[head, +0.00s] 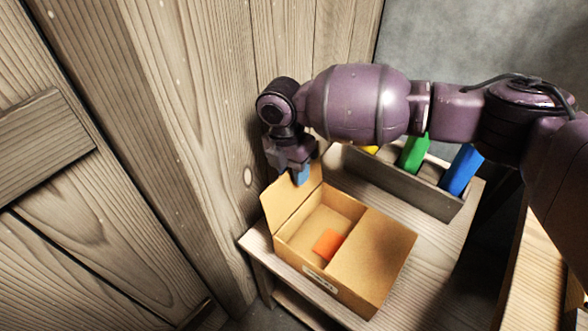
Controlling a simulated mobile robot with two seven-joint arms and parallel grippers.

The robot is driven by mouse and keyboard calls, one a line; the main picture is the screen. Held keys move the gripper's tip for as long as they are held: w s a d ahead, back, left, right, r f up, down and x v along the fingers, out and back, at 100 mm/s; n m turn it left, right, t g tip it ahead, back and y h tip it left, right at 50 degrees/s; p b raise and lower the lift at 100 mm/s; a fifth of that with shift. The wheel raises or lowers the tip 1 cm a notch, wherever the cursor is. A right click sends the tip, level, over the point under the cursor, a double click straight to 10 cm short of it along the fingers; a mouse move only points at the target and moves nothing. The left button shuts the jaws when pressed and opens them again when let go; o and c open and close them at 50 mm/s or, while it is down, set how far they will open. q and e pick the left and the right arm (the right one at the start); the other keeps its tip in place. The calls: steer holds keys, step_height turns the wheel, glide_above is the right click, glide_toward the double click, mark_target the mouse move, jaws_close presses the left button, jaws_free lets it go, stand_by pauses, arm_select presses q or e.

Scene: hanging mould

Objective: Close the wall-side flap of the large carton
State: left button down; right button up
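The large carton (345,287) is an open brown cardboard box on a small wooden table. Its wall-side flap (284,207) stands up on the left, near the plank wall. The opposite flap (372,258) lies flat over the right half of the opening. An orange block (327,243) shows inside through the open left half. My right gripper (296,174) points down at the top of the raised flap and hides part of its upper edge. A blue fingertip shows, but I cannot tell the finger gap or whether it touches the flap. My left gripper is out of view.
The wooden plank wall (182,120) rises close on the left of the table (430,247). A grey wooden tray (402,190) behind the carton holds yellow, green (413,154) and blue (461,171) items. My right arm spans above it. Bare tabletop lies right of the carton.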

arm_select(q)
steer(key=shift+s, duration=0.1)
arm_select(e)
steer(key=shift+c, duration=0.3)
steer(key=c, duration=0.5)
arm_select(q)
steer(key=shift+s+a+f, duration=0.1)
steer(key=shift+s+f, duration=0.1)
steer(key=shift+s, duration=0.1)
